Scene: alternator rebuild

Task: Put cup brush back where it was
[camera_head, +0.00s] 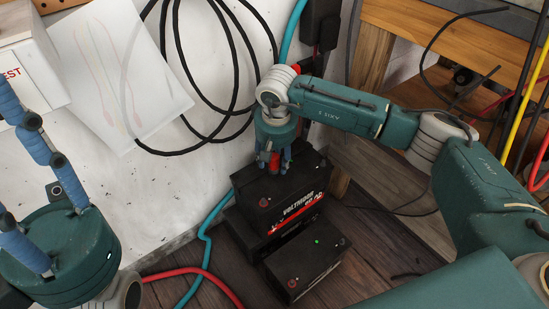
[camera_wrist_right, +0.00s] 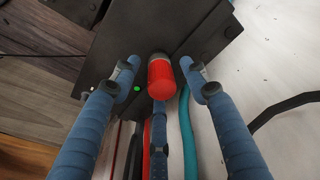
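A red cylinder with a dark grey upper part, which looks like the cup brush (camera_wrist_right: 161,78), stands between the fingers of my right gripper (camera_wrist_right: 162,72) in the right wrist view. Narrow gaps show between it and the two side fingers; the third finger is close below it. In the head view, my right gripper (camera_head: 274,158) points down above the upper black battery (camera_head: 285,187), with the red piece (camera_head: 270,161) among its fingers. Whether the brush touches the battery is hidden. My left gripper (camera_head: 36,175), at the left edge, has its blue fingers spread and holds nothing visible.
A second black battery (camera_head: 306,262) sits lower in front. Red (camera_head: 195,272) and teal (camera_head: 205,240) cables run beside them. Black cable loops (camera_head: 177,75) hang on the white wall. A wooden bench (camera_head: 430,25) with hanging cables stands at the right.

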